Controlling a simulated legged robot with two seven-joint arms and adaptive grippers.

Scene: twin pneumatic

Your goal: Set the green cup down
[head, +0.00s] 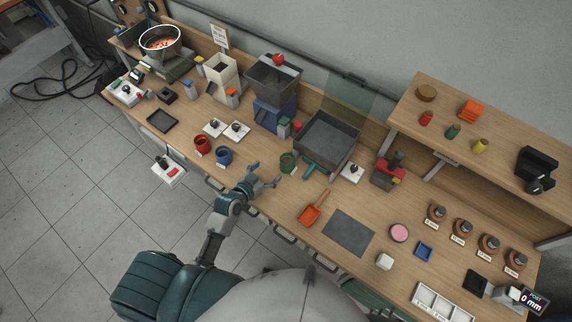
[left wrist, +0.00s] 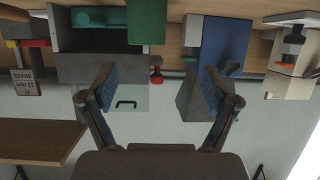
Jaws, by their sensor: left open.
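The green cup (head: 288,162) stands upright on the wooden bench, left of the grey tray. In the left wrist view, which is upside down, the green cup (left wrist: 147,22) shows at the top, cut off by the edge. My left gripper (head: 266,174) is open and empty at the bench's front, just left of the cup and apart from it. In the left wrist view its spread fingers (left wrist: 160,72) have nothing between them. My right gripper is not in view.
A blue cup (head: 224,156) and a red cup (head: 202,145) stand to the left. The blue-based hopper (head: 272,92) stands behind.

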